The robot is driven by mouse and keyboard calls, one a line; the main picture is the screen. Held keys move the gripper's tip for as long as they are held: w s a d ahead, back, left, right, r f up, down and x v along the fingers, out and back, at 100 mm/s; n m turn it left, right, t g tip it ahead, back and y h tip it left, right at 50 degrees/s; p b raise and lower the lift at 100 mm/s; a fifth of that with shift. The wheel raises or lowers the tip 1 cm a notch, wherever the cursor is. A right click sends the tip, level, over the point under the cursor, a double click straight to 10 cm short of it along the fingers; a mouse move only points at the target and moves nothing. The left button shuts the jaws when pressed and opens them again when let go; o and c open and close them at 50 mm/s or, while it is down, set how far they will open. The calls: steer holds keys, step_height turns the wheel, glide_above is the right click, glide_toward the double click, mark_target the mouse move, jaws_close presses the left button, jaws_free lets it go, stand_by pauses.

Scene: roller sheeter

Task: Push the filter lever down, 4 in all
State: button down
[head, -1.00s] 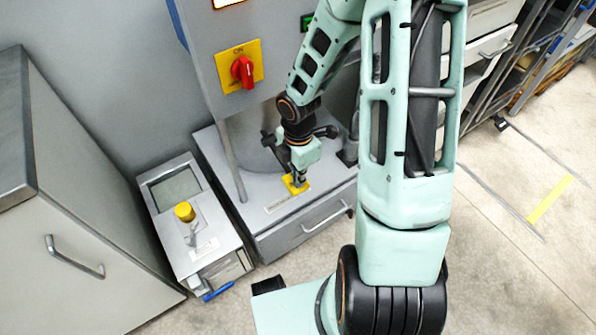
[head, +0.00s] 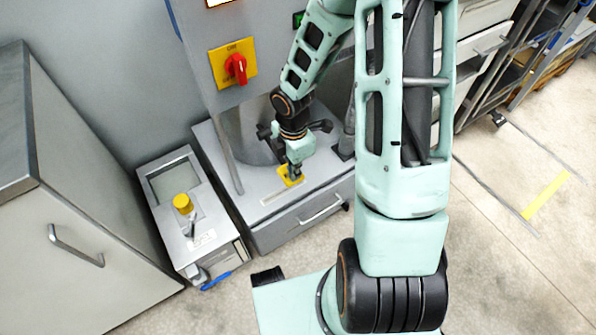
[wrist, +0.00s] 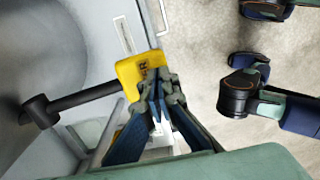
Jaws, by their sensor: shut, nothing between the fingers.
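My gripper (head: 295,175) is shut and empty, pointing down at the plate. In the wrist view the closed fingertips (wrist: 158,78) overlap the plate's right part; I cannot tell whether they touch anything.
A black bar with a round knob (wrist: 38,110) stands left of my fingers in the wrist view. A red rotary switch (head: 235,67) is on the panel above. A small unit with a yellow knob (head: 183,203) stands at left.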

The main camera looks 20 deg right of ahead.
steer(key=s+d+r+p, duration=0.1)
steer(key=s+r+p, duration=0.2)
steer(key=r, duration=0.7)
steer(key=shift+s+r+p, duration=0.25)
steer(key=shift+p, duration=0.55)
steer(key=shift+r, duration=0.1)
